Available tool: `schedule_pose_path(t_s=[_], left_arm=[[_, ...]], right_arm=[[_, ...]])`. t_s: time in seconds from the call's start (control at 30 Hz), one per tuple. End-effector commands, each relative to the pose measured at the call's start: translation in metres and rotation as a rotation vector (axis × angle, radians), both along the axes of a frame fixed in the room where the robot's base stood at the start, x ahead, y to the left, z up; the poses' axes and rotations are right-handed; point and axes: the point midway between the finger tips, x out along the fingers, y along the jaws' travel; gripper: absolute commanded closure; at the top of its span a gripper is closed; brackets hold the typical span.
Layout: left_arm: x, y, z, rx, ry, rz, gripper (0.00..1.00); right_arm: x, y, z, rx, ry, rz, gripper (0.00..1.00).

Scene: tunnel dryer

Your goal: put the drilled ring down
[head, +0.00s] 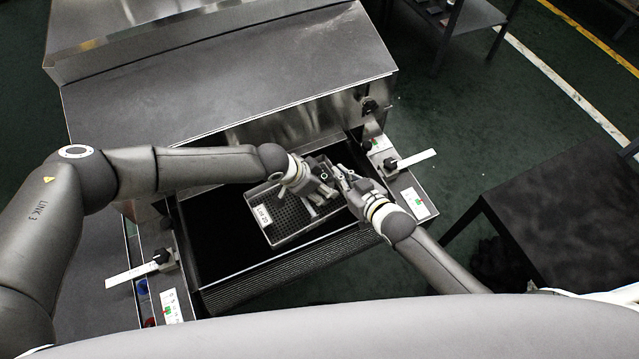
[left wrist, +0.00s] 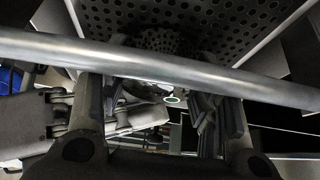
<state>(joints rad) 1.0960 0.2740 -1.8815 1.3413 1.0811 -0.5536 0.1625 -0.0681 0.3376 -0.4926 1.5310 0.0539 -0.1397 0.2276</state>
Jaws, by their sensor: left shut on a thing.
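My left gripper (head: 318,196) is over the right part of a grey perforated tray (head: 262,220) with a white label. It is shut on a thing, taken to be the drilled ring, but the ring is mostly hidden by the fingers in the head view. In the left wrist view the two dark fingers of my left gripper (left wrist: 160,115) stand behind a pale metal bar that crosses the view. The tray's holes (left wrist: 215,22) show above the bar. My right gripper (head: 345,180) is close beside the left one, at the tray's right edge; its opening is unclear.
The tray lies on the black belt (head: 205,235) of the dryer (head: 230,80), before its steel hood. Side rails with white strips (head: 415,158) flank the belt. Bare belt shows left of the tray. A dark table (head: 570,205) stands at the right.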

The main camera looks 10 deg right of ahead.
Motion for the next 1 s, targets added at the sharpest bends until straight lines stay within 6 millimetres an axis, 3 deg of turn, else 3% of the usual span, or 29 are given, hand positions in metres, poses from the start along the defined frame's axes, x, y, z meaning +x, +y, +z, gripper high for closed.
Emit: schedule_pose_path(t_s=[0.3, 0.33, 0.47, 1.0], left_arm=[[0.001, -0.002, 0.0, -0.004, -0.003, 0.0, 1.0], [0.0, 0.0, -0.002, 0.001, -0.001, 0.0, 0.42], [0.0, 0.0, -0.002, 0.001, -0.001, 0.0, 0.25], [-0.001, 0.005, 0.009, 0.001, 0.0, 0.0, 0.23]], right_arm=[[0.0, 0.0, 0.0, -0.001, 0.0, 0.0, 1.0], [0.0, 0.0, 0.0, -0.001, 0.0, 0.0, 1.0], [0.0, 0.0, 0.0, -0.001, 0.0, 0.0, 1.0], [0.0, 0.0, 0.0, -0.001, 0.0, 0.0, 1.0]])
